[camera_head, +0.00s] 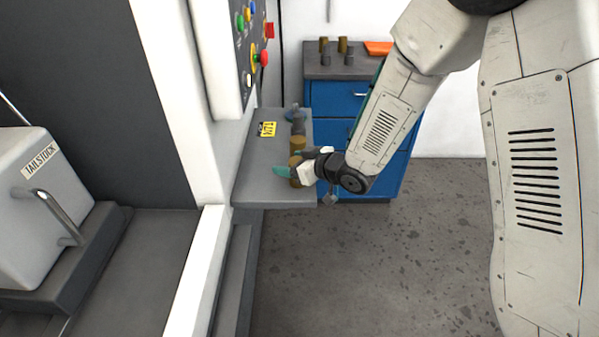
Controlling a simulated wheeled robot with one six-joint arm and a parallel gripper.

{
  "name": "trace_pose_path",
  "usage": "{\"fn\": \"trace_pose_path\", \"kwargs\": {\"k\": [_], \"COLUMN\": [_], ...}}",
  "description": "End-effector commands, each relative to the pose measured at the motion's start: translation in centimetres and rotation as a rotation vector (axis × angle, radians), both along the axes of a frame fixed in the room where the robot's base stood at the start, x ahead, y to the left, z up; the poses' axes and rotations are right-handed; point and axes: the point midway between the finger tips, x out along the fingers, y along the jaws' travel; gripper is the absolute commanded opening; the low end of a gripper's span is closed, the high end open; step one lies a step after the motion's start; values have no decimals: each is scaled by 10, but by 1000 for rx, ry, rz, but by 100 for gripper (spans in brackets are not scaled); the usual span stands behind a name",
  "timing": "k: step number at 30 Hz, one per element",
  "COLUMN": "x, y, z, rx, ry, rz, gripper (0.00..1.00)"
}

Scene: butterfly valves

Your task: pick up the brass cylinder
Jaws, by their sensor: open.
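Brass-coloured cylindrical pieces stand in a row near the right edge of a grey shelf (255,185). One brass cylinder (297,144) shows just behind my gripper. Another brass piece (295,181) shows low beside the fingers, partly hidden by them. My gripper (290,172) is open, with a teal fingertip to the left of this brass piece. It is low over the shelf's front right part. Whether the fingers touch the brass is too small to tell. A grey piece with a blue part (295,113) stands at the back of the row.
Behind stands a blue drawer cabinet (333,98) with two brass-topped pieces (342,45) and an orange tray (378,47). A control panel (245,50) and a white machine post (200,110) border the shelf on the left. Floor is clear in front.

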Motion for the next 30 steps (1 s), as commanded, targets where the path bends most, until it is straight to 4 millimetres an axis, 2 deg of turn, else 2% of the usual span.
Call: {"fn": "trace_pose_path", "kwargs": {"k": [2,9,20,30], "x": [0,0,1,0], "y": [-1,-2,-1,4], "z": [0,0,3,30], "rx": [0,0,2,5], "ry": [0,0,-3,-8], "rz": [-1,-2,-2,6], "gripper": [66,0,0,0]}}
